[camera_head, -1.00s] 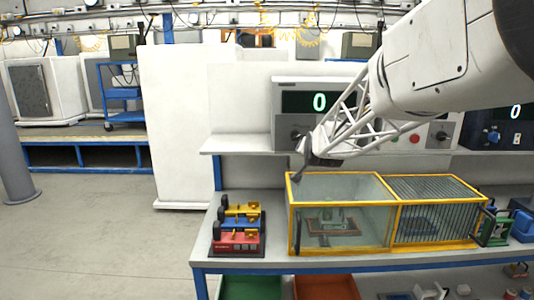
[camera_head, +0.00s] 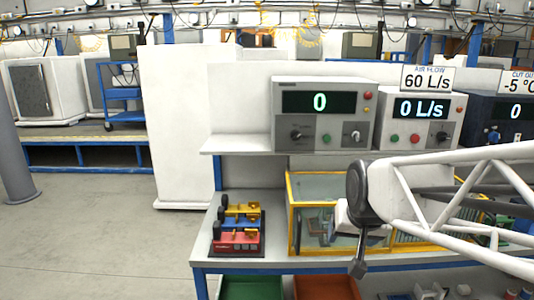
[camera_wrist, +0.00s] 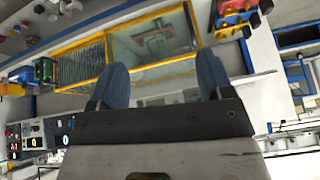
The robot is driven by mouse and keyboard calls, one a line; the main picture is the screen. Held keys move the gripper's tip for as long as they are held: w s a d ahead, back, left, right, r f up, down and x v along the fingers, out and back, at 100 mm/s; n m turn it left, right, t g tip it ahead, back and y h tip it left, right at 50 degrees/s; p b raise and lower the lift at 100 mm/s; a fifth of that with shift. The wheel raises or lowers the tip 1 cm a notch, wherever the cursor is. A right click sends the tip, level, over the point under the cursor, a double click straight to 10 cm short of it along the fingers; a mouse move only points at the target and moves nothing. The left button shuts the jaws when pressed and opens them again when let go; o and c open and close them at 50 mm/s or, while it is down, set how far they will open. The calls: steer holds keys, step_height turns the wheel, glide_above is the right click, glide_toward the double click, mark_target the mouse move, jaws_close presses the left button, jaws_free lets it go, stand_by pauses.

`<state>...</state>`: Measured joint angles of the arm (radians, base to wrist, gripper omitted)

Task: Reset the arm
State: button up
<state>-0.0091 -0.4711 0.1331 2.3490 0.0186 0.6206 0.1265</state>
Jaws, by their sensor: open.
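My gripper (camera_wrist: 162,80) is open and empty in the wrist view, its two blue-grey fingers spread apart. In the head view my arm comes in from the right, and its dark end (camera_head: 358,264) points down in front of the yellow-framed glass case (camera_head: 318,186). The case also shows in the wrist view beyond the fingers (camera_wrist: 150,74). My arm hides part of the case and its barred right half in the head view. I cannot tell how far the gripper is from the case.
Red, blue and yellow blocks (camera_head: 237,240) stand on the bench left of the case. Instrument boxes with displays (camera_head: 322,112) sit on the shelf above. Green (camera_head: 250,288) and red (camera_head: 326,288) bins lie below. Clutter stands at the right. The floor at left is clear.

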steer(key=s+d+f+n+g, duration=0.1)
steer(key=s+f+g, duration=0.2)
steer(key=s, duration=1.2)
steer(key=shift+s+f, duration=0.35)
steer(key=shift+f, duration=0.4)
